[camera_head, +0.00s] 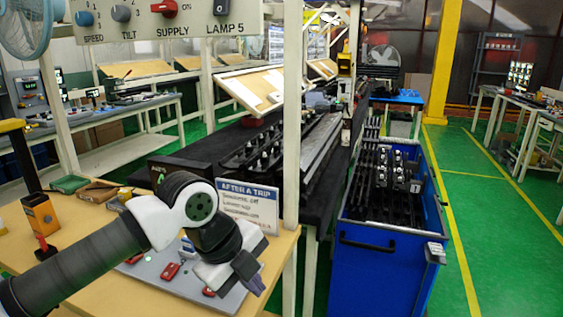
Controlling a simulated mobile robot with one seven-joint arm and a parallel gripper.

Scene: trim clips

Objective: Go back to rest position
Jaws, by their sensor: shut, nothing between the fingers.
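My gripper (249,272) hangs at the end of my arm over the right part of a grey board on the wooden bench (92,262). Its dark purple fingers are shut and nothing shows between them. The grey board (205,297) carries small red parts, one of them a red piece (170,271) left of my gripper. My arm reaches in from the lower left and hides part of the board and bench. I cannot tell whether the fingertips touch the board.
A sign reading "AFTER A TRIP" (247,205) stands behind my gripper. An orange box (41,214) and a green tray (69,184) sit at the bench's left. A control panel (165,22) hangs above. A blue cart (385,265) stands right, with green floor beyond.

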